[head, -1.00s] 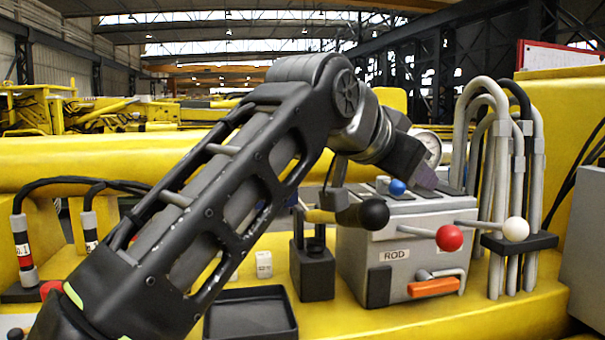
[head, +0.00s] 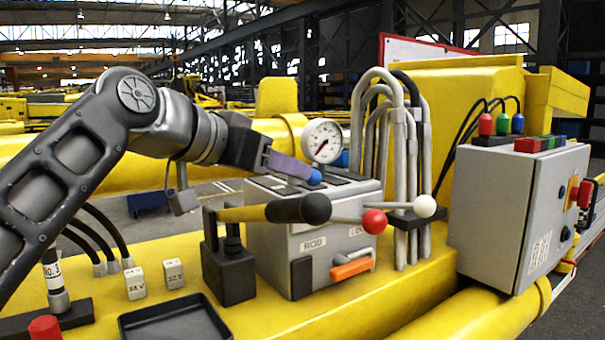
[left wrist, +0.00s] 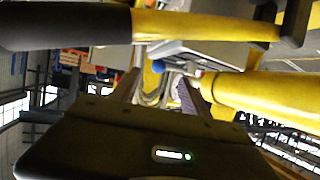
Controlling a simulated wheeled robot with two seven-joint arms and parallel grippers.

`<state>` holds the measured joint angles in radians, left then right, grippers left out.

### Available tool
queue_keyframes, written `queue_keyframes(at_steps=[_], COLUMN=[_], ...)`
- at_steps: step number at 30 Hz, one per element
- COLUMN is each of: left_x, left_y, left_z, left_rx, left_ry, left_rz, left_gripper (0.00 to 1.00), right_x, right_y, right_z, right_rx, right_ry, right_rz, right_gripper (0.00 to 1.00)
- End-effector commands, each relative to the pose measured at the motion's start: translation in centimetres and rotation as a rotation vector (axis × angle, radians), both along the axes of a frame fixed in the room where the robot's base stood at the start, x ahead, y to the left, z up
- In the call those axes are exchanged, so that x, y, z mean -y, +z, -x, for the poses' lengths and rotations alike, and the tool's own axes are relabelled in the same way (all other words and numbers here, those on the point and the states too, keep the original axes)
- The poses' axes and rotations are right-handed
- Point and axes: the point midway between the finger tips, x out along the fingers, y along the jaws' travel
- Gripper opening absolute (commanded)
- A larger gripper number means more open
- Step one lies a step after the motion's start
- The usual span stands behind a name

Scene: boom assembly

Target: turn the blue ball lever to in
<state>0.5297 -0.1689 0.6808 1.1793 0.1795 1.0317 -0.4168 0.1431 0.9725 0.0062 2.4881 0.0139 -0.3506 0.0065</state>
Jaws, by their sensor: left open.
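The blue ball (head: 314,177) of the lever sits at the top of the grey valve box (head: 322,228), which has a ROD label on its front. My left gripper (head: 292,168) is open, with a purple-faced finger close beside the ball in the head view; I cannot tell whether they touch. In the left wrist view the blue ball (left wrist: 186,66) shows beyond and near the ends of the open fingers (left wrist: 158,88). The lever's shaft is mostly hidden. My right gripper is not in view.
A red ball lever (head: 374,221), a white ball lever (head: 425,206) and a black-knobbed yellow handle (head: 312,208) stick out in front. A pressure gauge (head: 322,141) and grey hoses (head: 400,150) stand behind and right. A black tray (head: 175,322) lies front left.

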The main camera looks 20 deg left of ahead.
Motion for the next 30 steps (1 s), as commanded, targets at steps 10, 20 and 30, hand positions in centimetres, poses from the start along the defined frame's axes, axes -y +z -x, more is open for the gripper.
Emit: queue_keyframes(at_steps=[10,20,30], left_x=[1.9,2.5,2.4], left_y=[-1.8,-2.6,-2.5], left_z=[-4.4,-5.5,-5.5], left_rx=[-0.005,-0.001,-0.001], left_ry=[0.000,0.000,0.000], left_rz=[0.000,0.000,0.000], left_gripper=[0.54,0.54,0.34], right_x=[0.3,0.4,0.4], right_y=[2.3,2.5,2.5], right_z=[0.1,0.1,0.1], right_rx=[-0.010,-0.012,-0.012], right_ry=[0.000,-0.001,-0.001], right_rz=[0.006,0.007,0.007], right_gripper=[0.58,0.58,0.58])
